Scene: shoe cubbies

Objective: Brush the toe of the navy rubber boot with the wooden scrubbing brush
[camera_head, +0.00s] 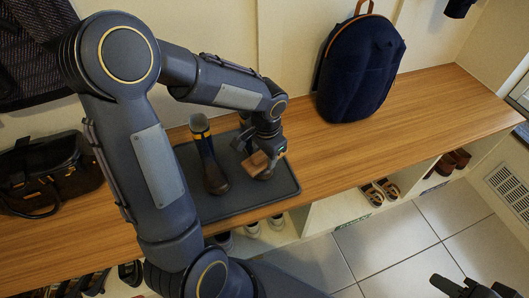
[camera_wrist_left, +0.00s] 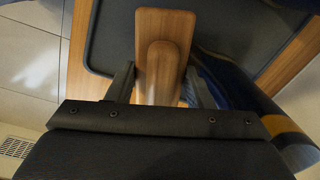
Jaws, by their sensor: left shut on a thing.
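My left gripper (camera_head: 266,146) is shut on the wooden scrubbing brush (camera_head: 259,163), above the tray. The left wrist view shows the brush's pale brown block (camera_wrist_left: 180,25) and rounded handle, the handle between the fingers (camera_wrist_left: 160,92). A dark navy boot (camera_head: 211,165) with a yellowish band and grey top stands upright on the tray, left of the brush. A dark rounded shape lies just under the brush, mostly hidden; I cannot tell whether they touch. A blue boot with a yellow band (camera_wrist_left: 285,125) shows in the left wrist view. My right gripper (camera_head: 462,289) is at the bottom right, partly cut off.
The dark grey tray (camera_head: 250,207) lies on a wooden bench (camera_head: 340,160). A navy backpack (camera_head: 358,70) stands at the back and a black bag (camera_head: 50,172) at the left. Sandals (camera_head: 380,190) and other shoes sit in cubbies below.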

